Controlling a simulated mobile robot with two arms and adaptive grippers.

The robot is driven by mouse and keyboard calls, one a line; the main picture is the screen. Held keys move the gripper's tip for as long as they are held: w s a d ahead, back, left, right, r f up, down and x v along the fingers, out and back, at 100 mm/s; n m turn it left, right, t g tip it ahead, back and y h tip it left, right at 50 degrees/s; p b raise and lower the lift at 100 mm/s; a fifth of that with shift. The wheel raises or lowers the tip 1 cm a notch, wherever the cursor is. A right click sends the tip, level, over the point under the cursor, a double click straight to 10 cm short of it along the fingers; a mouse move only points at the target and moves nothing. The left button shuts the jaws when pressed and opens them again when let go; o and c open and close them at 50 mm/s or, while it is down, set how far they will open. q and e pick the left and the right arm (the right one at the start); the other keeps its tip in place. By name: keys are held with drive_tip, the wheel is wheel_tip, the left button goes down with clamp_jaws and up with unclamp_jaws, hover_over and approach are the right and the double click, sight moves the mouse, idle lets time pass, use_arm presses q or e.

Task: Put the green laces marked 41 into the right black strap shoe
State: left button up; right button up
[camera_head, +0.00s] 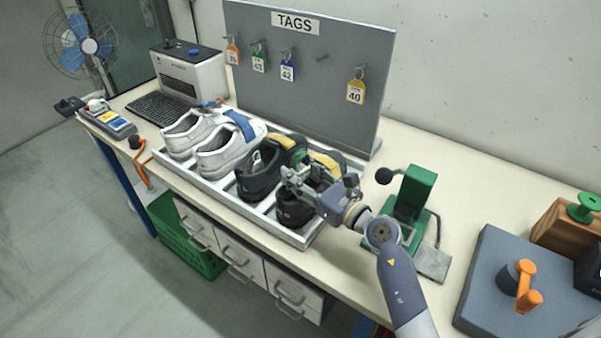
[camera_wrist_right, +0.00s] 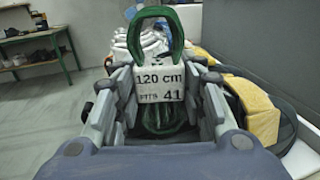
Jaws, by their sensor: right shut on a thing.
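My right gripper (camera_head: 296,178) is over the right black strap shoe (camera_head: 293,212), which has a yellow strap and is partly hidden behind the gripper. In the right wrist view the fingers (camera_wrist_right: 160,100) are shut on the green laces (camera_wrist_right: 152,28), a looped bundle with a white label (camera_wrist_right: 160,83) reading "120 cm" and "FITS 41". The laces are hard to make out in the head view. The left black shoe (camera_head: 257,176) stands just left of the gripper. My left gripper is not in view.
The shoes stand in a white tray (camera_head: 219,197) with two white shoes (camera_head: 214,153) at its left. A grey tag board (camera_head: 315,95) rises behind. A green press-like device (camera_head: 414,193) stands close to the right arm. A blue-grey plate with an orange handle (camera_head: 525,285) lies farther right.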

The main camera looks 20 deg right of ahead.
drive_tip(key=o, duration=1)
drive_tip(key=shift+s, duration=0.1)
drive_tip(key=shift+s+d+f, duration=0.1)
drive_tip(key=shift+s+d, duration=0.15)
drive_tip(key=shift+s, duration=0.05)
drive_tip(key=v, duration=1.1)
drive_tip(key=shift+a, duration=0.1)
